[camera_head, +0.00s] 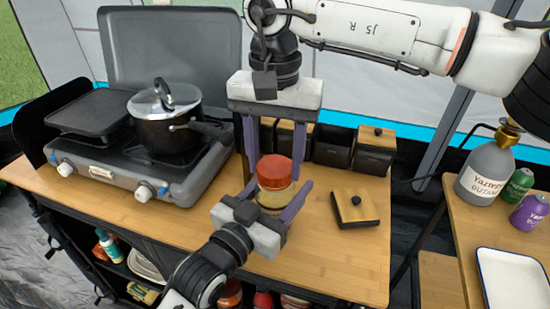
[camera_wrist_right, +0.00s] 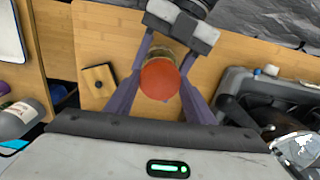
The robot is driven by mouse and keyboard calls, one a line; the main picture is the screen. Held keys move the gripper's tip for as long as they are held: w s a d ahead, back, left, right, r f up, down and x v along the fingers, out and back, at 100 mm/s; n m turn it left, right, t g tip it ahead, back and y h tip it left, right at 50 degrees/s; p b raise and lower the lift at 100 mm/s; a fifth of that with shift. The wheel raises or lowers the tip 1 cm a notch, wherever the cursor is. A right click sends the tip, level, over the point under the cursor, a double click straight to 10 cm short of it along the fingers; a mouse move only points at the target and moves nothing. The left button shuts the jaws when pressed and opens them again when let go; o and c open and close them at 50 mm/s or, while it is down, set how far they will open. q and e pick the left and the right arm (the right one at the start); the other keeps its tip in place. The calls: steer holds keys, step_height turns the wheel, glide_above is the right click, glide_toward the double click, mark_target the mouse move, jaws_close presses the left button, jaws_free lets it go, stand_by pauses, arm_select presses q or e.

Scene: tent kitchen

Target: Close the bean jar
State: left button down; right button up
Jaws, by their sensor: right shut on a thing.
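The bean jar (camera_head: 272,198) is a small clear jar with pale contents, upright at the middle of the wooden counter. Its red lid (camera_head: 274,171) sits on its mouth; whether it is tight I cannot tell. My right gripper (camera_head: 275,168) points down from above, its purple fingers shut on the red lid, which also shows from above in the right wrist view (camera_wrist_right: 160,80). My left gripper (camera_head: 273,197) reaches in from the front, its fingers on both sides of the jar body and apparently closed on it. The fingers hide part of the jar.
A stove (camera_head: 145,160) with a black pot (camera_head: 165,125) stands left. Black canisters (camera_head: 333,148) line the counter's back. A square wooden lid with a black knob (camera_head: 355,205) lies right of the jar. A side table (camera_head: 470,230) holds bottles and a white tray.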

steer(key=m, duration=0.8)
steer(key=shift+m, duration=0.4)
steer(key=m, duration=1.2)
steer(key=shift+m, duration=0.4)
steer(key=m, duration=1.1)
steer(key=shift+m, duration=0.4)
steer(key=o, duration=1.2)
